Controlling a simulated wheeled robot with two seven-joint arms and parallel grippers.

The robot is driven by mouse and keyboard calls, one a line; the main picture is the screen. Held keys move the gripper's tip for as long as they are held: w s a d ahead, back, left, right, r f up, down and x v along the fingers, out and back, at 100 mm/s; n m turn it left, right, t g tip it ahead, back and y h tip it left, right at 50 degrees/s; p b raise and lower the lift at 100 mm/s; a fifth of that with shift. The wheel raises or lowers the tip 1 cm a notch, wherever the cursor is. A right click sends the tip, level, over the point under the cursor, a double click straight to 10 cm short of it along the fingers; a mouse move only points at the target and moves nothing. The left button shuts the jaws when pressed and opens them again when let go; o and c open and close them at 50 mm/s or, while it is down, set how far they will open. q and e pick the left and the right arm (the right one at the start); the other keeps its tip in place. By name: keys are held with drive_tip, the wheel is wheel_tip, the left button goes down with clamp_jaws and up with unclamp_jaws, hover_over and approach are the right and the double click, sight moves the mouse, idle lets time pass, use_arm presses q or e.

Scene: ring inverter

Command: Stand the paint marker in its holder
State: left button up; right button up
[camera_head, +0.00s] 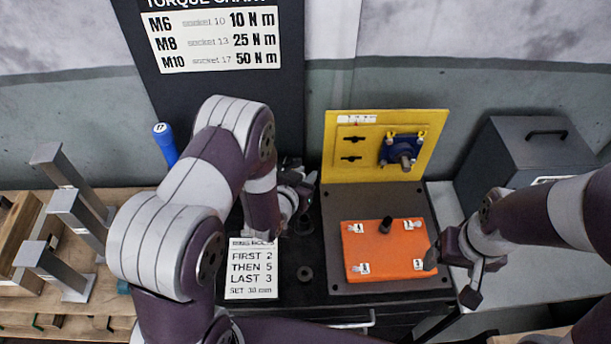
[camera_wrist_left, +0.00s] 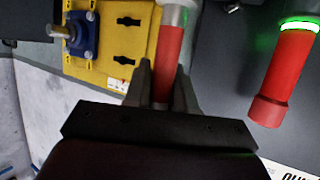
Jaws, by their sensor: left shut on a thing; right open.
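My left gripper (camera_head: 298,198) is partly hidden behind its own arm in the head view, left of the yellow panel. In the left wrist view its fingers (camera_wrist_left: 164,78) are shut on a red cylinder (camera_wrist_left: 170,48) with a silver-grey upper part, which I take for the paint marker. The marker's far end runs out of the top of that view, and I cannot pick it out in the head view. I cannot tell which thing is its holder. My right gripper (camera_head: 452,278) is open and empty beside the orange block's right edge.
A second red cylinder with a glowing green ring (camera_wrist_left: 283,82) is right of the marker. The yellow panel (camera_head: 345,170) stands behind the orange block (camera_head: 375,262). A white card (camera_head: 250,275), grey posts (camera_head: 75,215), a blue handle (camera_head: 165,143) and a grey box (camera_head: 525,150) surround the work area.

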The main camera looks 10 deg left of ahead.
use_arm(q)
drive_tip(key=f+b, duration=0.8)
drive_tip(key=f, duration=0.1)
drive_tip(key=shift+d+f, duration=0.2)
drive_tip(key=shift+f, duration=0.25)
drive_tip(key=shift+d, duration=0.15)
drive_tip(key=shift+f+b, duration=0.1)
drive_tip(key=shift+b, duration=0.2)
drive_tip(key=o, duration=0.9)
drive_tip(key=shift+c, duration=0.2)
